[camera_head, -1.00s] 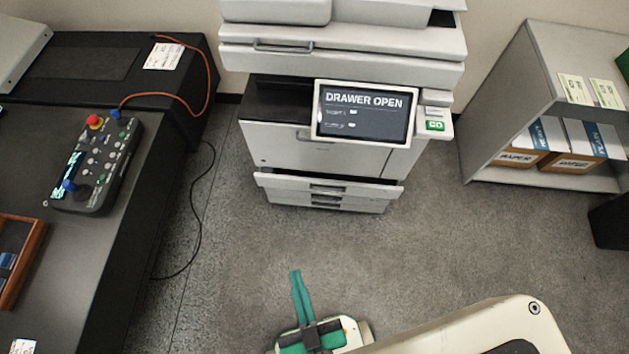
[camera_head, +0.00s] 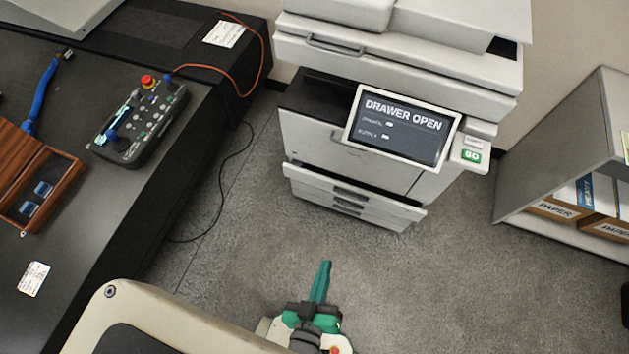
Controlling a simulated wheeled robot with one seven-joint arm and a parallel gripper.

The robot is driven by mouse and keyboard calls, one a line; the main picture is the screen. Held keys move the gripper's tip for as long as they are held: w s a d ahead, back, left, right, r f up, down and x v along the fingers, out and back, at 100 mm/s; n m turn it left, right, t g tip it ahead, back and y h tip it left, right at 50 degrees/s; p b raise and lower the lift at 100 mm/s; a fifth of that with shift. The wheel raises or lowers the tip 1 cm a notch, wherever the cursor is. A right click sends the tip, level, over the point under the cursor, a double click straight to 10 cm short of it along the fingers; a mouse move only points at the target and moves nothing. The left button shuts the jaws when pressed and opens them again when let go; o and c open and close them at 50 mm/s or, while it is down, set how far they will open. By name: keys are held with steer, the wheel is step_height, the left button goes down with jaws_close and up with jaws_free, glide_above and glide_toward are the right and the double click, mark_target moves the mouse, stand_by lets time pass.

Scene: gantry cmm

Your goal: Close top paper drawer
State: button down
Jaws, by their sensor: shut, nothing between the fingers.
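The top paper drawer (camera_head: 345,193) of the white copier (camera_head: 402,57) sticks out a little beyond the drawers below it. A dark gap shows above its front. The copier's screen (camera_head: 402,125) reads "DRAWER OPEN". My gripper (camera_head: 326,266), with green fingers, is at the bottom centre, in front of the copier. Its fingers are together with nothing between them and point toward the drawer front. It is apart from the drawer, with grey floor showing between them.
A dark bench (camera_head: 95,240) on the left carries a control pendant (camera_head: 140,122) and a wooden box (camera_head: 38,185). A black cable (camera_head: 222,205) lies on the floor beside it. A grey shelf (camera_head: 575,150) with paper boxes stands at right. The floor before the copier is clear.

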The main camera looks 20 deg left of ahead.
steer(key=w+a+f+n+g, duration=0.1)
steer(key=w+a+f+n, duration=0.3)
steer(key=f+n, duration=0.25)
steer(key=n+g+h, duration=0.1)
steer(key=n+g, duration=0.3)
steer(key=n, duration=1.9)
glide_toward(313, 178)
step_height(313, 178, down, 3)
steer(key=shift+w+a+f, duration=0.1)
steer(key=shift+w+f, duration=0.05)
steer(key=shift+w, duration=0.75)
steer(key=shift+w+f, duration=0.15)
steer(key=shift+w, duration=0.7)
